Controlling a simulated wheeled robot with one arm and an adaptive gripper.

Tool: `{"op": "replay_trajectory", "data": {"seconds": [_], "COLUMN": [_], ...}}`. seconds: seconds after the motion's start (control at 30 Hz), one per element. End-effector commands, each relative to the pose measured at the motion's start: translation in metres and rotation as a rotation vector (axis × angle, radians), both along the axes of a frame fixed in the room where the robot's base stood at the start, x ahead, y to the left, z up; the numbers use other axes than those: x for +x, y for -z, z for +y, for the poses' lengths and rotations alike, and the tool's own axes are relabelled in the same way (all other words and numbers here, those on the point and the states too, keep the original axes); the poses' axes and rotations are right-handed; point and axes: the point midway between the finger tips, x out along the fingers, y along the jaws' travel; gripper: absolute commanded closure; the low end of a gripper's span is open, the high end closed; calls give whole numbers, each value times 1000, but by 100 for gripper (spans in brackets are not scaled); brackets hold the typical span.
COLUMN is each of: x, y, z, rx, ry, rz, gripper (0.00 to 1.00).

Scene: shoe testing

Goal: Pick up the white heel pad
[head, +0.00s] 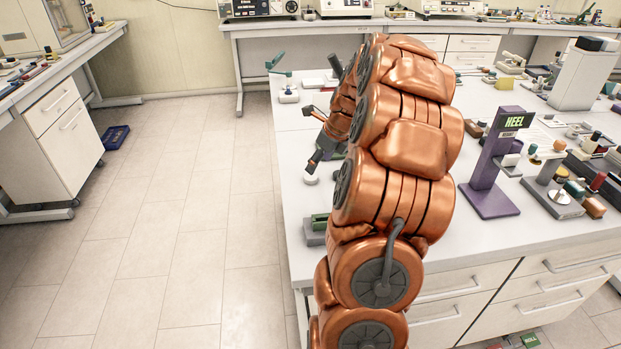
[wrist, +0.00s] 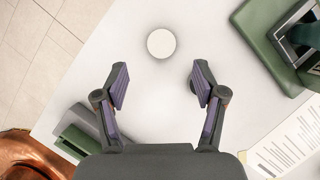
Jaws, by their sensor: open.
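The white heel pad (wrist: 161,43) is a small round disc lying on the white bench top (wrist: 200,25). In the wrist view it sits at upper centre, just beyond the fingertips and between their lines. In the head view a small white disc (head: 311,179) shows on the bench below the end of my arm. My gripper (wrist: 160,86) is open and empty, with purple pads on its two fingers. It also shows in the head view (head: 312,165), above the disc, partly hidden by the arm.
A green device (wrist: 265,50) stands right of the pad. A grey-green block (wrist: 75,135) is at lower left and a printed sheet (wrist: 285,150) at lower right. A purple HEEL stand (head: 490,165) stands farther right. The bench edge lies to the left; bare bench surrounds the pad.

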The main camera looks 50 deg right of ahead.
Motion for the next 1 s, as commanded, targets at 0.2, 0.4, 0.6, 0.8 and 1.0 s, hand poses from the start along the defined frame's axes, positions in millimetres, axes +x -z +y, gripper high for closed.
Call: {"op": "replay_trajectory", "data": {"seconds": [0.2, 0.4, 0.6, 0.8, 1.0], "x": [6, 13, 22, 24, 24], "y": [14, 31, 54, 59, 59], "z": [1, 2, 2, 1, 1], "rx": [1, 4, 2, -2, -2], "ry": [-3, -6, -5, -4, -4], "rz": [1, 3, 2, 1, 1], "gripper": [30, 30, 30, 30, 42]}}
